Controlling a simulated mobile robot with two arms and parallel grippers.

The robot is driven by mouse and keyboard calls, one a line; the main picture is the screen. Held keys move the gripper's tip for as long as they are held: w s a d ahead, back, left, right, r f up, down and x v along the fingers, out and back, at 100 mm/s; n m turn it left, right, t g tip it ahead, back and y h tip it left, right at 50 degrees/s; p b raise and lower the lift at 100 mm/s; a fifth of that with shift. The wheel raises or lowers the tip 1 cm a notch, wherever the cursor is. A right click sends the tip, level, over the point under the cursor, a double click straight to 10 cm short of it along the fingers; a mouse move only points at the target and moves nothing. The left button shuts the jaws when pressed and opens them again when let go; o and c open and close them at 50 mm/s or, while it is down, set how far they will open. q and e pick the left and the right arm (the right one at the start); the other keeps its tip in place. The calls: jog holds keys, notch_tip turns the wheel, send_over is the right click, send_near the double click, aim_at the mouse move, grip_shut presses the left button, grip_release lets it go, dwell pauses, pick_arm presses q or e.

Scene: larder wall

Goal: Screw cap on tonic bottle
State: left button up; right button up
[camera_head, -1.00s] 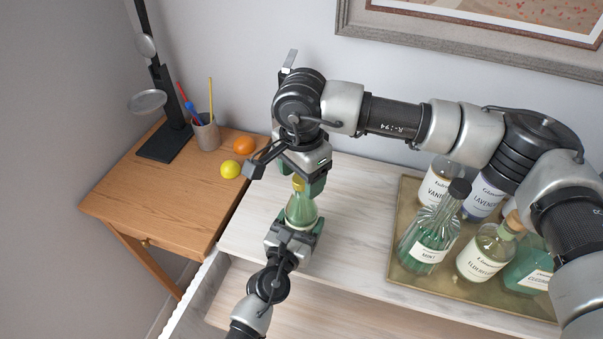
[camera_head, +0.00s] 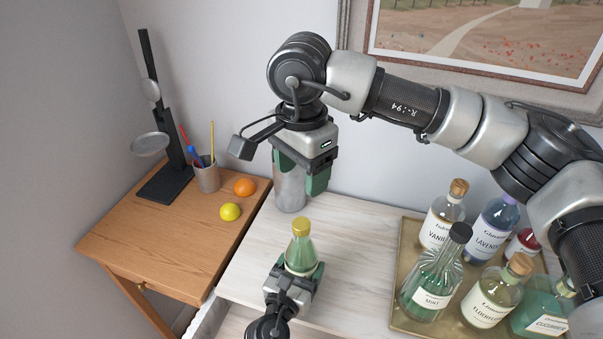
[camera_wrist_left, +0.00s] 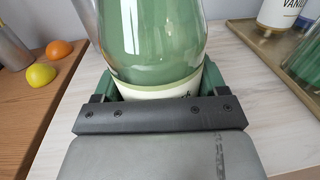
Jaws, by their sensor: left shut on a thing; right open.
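The tonic bottle (camera_head: 299,254) is green glass and stands upright over the whitewashed counter. A gold cap (camera_head: 301,227) sits on its neck; I cannot tell how tightly. My left gripper (camera_head: 294,274) is shut on the lower part of the bottle, around its pale label. In the left wrist view the bottle (camera_wrist_left: 152,40) fills the space between the green fingers, and its top is out of frame. My right gripper (camera_head: 296,180) is open and empty above and behind the bottle, clear of the cap, fingers pointing down.
A grey metal cylinder (camera_head: 290,188) stands behind the right gripper's fingers. A brass tray (camera_head: 408,260) with several labelled bottles is at right. A wooden side table (camera_head: 150,222) at left holds a lemon (camera_head: 230,211), an orange (camera_head: 244,187), a pencil cup (camera_head: 207,176) and a black stand (camera_head: 165,184).

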pick_arm(q)
jog(key=o, duration=1.8)
jog(key=shift+c, duration=0.2)
jog(key=shift+s+a+f, duration=0.1)
jog(key=shift+s+a, duration=0.1)
jog(key=shift+s, duration=0.25)
jog(key=b+v, duration=0.1)
jog(key=v, duration=0.8)
jog(key=shift+s+b, duration=0.4)
jog(key=shift+a, duration=0.1)
